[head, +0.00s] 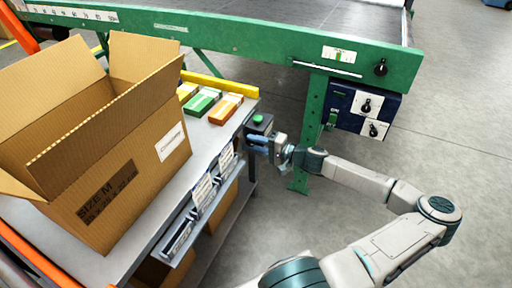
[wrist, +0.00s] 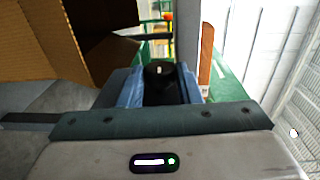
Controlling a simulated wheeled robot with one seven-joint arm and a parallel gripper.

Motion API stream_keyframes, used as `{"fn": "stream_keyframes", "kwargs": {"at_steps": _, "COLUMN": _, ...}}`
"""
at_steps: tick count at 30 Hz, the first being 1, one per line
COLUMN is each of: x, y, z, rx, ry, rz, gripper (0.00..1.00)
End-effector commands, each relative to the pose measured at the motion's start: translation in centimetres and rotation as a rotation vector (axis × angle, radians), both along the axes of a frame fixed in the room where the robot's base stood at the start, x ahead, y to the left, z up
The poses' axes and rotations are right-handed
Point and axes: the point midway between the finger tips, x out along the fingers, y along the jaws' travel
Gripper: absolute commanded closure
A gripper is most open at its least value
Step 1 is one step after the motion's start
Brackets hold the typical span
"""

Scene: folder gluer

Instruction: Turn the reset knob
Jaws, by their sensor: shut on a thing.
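My gripper (head: 262,141) is at the dark control box (head: 259,125) on the corner of the grey table, just below the box's green button (head: 258,118). In the wrist view, the blue fingers of my gripper (wrist: 160,90) stand on both sides of a round black knob (wrist: 160,73) with a small white mark, and are shut on it. In the head view this knob is hidden by the fingers. No label on it can be read, so I cannot tell by name that it is the reset knob.
A large open cardboard box (head: 110,185) stands on the grey table (head: 208,140), with several small cartons (head: 203,102) behind it. Label holders (head: 203,195) line the table's edge. The green machine (head: 250,42) carries a panel (head: 360,110) with other black knobs. Floor at right is clear.

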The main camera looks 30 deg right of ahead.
Motion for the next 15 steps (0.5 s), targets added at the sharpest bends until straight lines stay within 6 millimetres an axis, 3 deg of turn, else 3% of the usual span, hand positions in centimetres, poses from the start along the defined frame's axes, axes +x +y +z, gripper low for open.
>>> {"fn": "stream_keyframes", "kwargs": {"at_steps": 15, "x": 0.0, "y": 0.22, "z": -0.12, "rx": 0.049, "ry": -0.061, "rz": 0.005, "gripper": 0.92}}
